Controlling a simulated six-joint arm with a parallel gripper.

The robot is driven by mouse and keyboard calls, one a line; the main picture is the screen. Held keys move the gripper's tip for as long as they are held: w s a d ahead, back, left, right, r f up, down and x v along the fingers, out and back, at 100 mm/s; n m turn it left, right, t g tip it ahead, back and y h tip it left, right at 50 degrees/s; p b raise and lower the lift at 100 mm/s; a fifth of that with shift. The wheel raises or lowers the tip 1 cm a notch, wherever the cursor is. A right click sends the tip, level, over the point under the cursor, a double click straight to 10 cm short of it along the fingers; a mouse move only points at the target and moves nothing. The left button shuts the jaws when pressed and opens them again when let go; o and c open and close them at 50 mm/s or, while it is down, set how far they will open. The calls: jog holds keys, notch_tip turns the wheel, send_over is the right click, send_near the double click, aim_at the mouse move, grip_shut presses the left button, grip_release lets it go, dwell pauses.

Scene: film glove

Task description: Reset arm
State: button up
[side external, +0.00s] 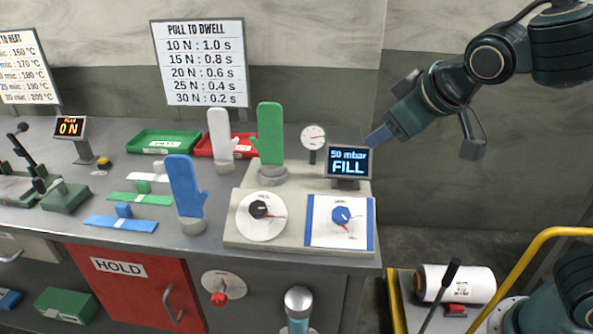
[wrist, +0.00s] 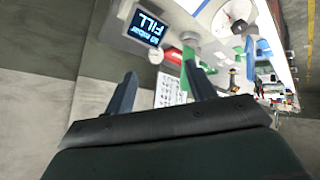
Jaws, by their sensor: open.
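My gripper (side external: 378,138) is raised at the right end of the bench, beside and behind the small display (side external: 348,162) reading "50 mbar FILL". In the wrist view my gripper (wrist: 160,88) has its two fingers apart with nothing between them. A green glove form (side external: 270,133) stands upright on the raised grey station, a blue one (side external: 185,187) stands on the bench to its left, and a white one (side external: 220,135) stands behind. My gripper is apart from all of them.
The station (side external: 235,225) carries a black knob (side external: 258,209) and a blue knob (side external: 341,215). A round gauge (side external: 313,137) stands behind. Green (side external: 165,136) and red (side external: 203,144) trays lie at the back. A yellow-railed cart (side external: 535,250) with a white roll (side external: 462,283) stands at right.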

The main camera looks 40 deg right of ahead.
jog(key=s+d+f+g+y, duration=0.1)
jog(key=s+d+f, duration=0.1)
jog(key=s, duration=0.6)
jog(key=s+d+f+m+g+y, duration=0.1)
jog(key=s+d+f+g, duration=0.1)
jog(key=s, duration=0.5)
jog(key=shift+s+d+m, duration=0.3)
jog(key=shift+s+d, duration=0.1)
jog(key=shift+d, duration=0.25)
